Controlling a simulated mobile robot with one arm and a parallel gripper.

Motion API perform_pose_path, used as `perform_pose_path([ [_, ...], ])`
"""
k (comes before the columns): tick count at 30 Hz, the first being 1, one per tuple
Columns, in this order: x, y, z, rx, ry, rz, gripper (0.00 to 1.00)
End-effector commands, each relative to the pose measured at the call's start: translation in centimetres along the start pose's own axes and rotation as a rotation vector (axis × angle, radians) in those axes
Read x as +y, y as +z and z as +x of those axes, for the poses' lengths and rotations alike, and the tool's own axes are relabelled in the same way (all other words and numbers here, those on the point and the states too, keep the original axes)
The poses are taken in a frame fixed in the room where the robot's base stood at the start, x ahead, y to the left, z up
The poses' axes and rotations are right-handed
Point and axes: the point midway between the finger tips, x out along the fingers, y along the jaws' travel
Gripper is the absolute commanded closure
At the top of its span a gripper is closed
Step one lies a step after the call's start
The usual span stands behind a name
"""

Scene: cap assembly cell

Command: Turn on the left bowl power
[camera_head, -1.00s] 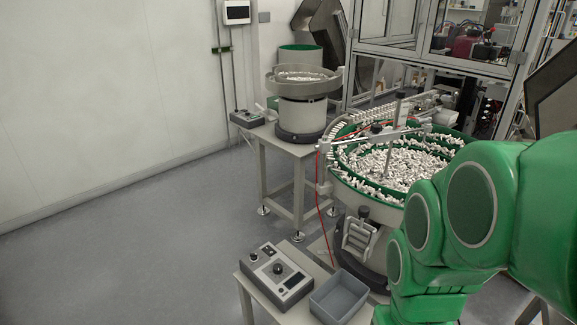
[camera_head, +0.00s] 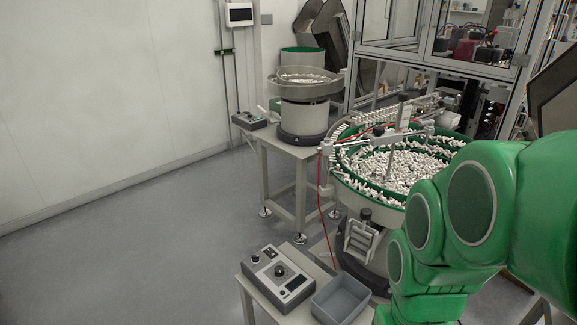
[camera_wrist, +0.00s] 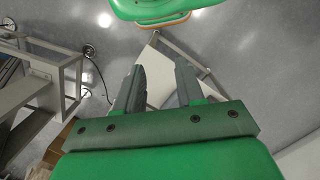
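In the head view a smaller bowl feeder (camera_head: 304,85) stands on a stand at the back left. A grey control box (camera_head: 250,120) sits to its left on the same stand. A larger green-lined bowl (camera_head: 345,150), full of white caps, is nearer on the right. Another control box (camera_head: 281,277), with a black knob and a dark display, lies on a small table in front. Power switch states are too small to tell. My gripper (camera_wrist: 158,72) shows only in the wrist view. Its fingers are apart and empty, above a pale surface and grey floor.
A grey bin (camera_head: 340,299) stands right of the near control box. My green arm covers the lower right. Open floor (camera_head: 150,230) lies to the left. A metal stand frame (camera_wrist: 65,85) is at the left in the wrist view.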

Motion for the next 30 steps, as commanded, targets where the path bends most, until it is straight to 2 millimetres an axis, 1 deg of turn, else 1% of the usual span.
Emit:
perform_pose_path([
  [1,-0.1,-0.4,-0.1,0.0,0.0,0.004,0.71],
  [4,-0.2,-1.7,-0.6,0.005,0.0,0.02,0.86],
  [6,-0.4,-2.9,-1.0,0.013,-0.001,0.034,0.97],
  [7,-0.4,-3.5,-1.2,0.015,-0.001,0.042,1.0],
  [18,-1.6,-10.3,-2.9,0.04,-0.005,0.13,1.0],
  [30,-3.3,-18.0,-3.7,0.069,-0.012,0.224,1.0],
])
